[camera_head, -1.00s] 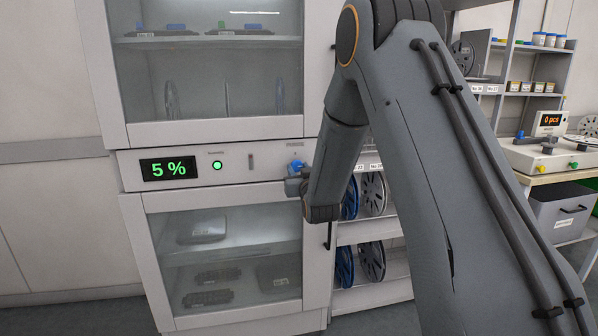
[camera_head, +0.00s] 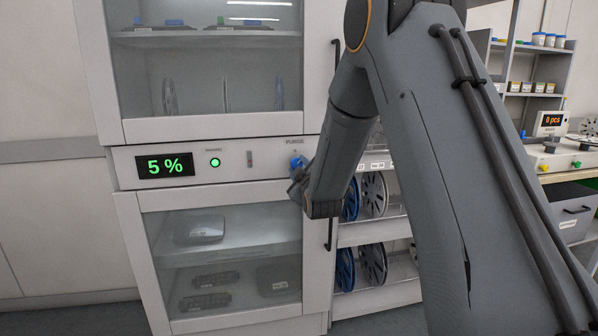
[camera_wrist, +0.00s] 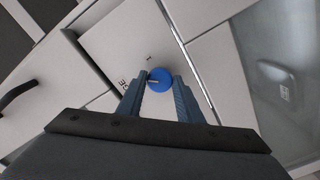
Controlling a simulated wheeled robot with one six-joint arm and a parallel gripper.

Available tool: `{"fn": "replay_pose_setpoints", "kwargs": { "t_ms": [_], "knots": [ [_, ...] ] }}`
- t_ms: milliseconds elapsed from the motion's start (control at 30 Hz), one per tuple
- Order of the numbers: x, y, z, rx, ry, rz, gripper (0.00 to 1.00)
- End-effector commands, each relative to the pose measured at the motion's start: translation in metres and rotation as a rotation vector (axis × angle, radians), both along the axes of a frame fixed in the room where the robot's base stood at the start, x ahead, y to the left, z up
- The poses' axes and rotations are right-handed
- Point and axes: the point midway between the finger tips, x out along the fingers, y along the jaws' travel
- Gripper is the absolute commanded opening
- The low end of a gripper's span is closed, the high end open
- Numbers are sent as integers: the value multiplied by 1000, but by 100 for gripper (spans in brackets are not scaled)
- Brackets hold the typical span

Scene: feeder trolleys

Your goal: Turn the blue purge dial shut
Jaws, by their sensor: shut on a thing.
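The blue purge dial (camera_head: 297,161) sits on the cabinet's middle panel (camera_head: 235,165), below the printed word PURGE, partly hidden by my gripper (camera_head: 297,172). In the wrist view the round blue dial (camera_wrist: 160,79) lies between the two fingertips of my gripper (camera_wrist: 160,84). The fingers are shut on the dial, one on each side. A light pointer mark shows on the dial's left part in the wrist view. The green display (camera_head: 166,166) on the same panel reads 5 %.
Glass doors stand above (camera_head: 215,70) and below (camera_head: 230,255) the panel, with dark handles on their right edges. A rack of reels (camera_head: 374,195) stands right of the cabinet. A bench with a counter (camera_head: 550,122) is farther right.

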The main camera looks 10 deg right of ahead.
Motion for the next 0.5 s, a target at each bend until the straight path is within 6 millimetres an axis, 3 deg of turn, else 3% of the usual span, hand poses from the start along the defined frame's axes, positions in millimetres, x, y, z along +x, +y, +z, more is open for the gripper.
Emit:
{"fn": "replay_pose_setpoints", "kwargs": {
  "t_ms": [500],
  "knots": [
    [0, 0, 0, -464, 1, 1, 10]
  ]
}}
